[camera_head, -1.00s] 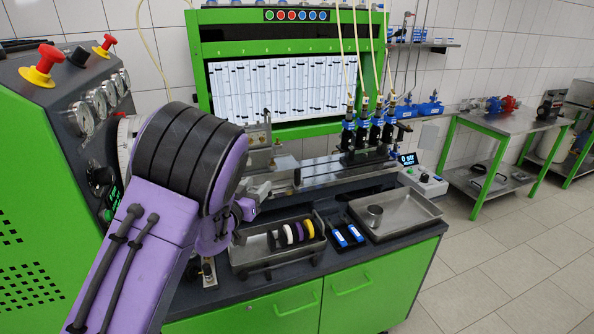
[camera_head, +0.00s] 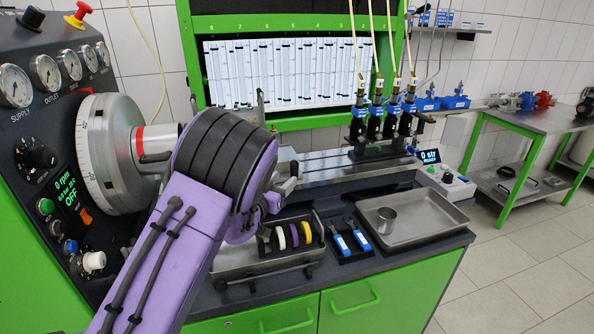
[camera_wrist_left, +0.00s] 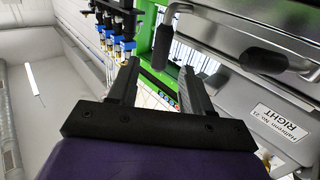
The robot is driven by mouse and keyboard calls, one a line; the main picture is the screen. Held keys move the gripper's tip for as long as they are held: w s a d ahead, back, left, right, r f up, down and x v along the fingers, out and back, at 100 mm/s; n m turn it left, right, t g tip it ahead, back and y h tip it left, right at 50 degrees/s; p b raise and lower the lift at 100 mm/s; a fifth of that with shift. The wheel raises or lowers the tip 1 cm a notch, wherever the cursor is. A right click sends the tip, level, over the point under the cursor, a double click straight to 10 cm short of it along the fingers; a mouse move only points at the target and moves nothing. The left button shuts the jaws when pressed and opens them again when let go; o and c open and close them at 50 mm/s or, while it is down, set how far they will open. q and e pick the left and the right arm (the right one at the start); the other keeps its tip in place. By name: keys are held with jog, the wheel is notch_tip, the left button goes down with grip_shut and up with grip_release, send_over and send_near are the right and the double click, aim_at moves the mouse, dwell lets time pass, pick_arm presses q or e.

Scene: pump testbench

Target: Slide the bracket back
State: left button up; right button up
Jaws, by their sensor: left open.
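The bracket is a grey metal part with a white label reading RIGHT (camera_wrist_left: 278,122), at the right of the left wrist view. Dark grips on bent metal rods (camera_wrist_left: 262,58) stand near it, one of them close to my fingers. In the head view my left arm hides most of the bracket; only a thin upright piece (camera_head: 261,104) shows above the arm. My left gripper (camera_wrist_left: 158,56) is open, its two dark fingers apart, with nothing clearly held between them. In the head view the gripper (camera_head: 284,184) is partly hidden behind my purple wrist, near the rail. My right gripper is out of view.
A rail (camera_head: 330,165) runs right to several blue injectors (camera_head: 382,122). Below are a tray with coloured rings (camera_head: 255,262), blue-labelled tools (camera_head: 350,238) and a steel tray (camera_head: 425,225) with a cup. A large dial drum (camera_head: 105,150) stands left of my arm.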

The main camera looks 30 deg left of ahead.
aim_at(292, 170)
pick_arm(q)
jog(key=w, duration=0.2)
jog(key=w+p, duration=0.1)
jog(key=w, duration=0.1)
jog(key=w+p, duration=0.1)
jog(key=w, duration=0.1)
jog(key=shift+w+a+r, duration=0.25)
jog(key=shift+a, duration=0.15)
jog(key=shift+w+f, duration=0.15)
jog(key=shift+w, duration=0.4)
jog(key=shift+s, duration=0.1)
grip_shut()
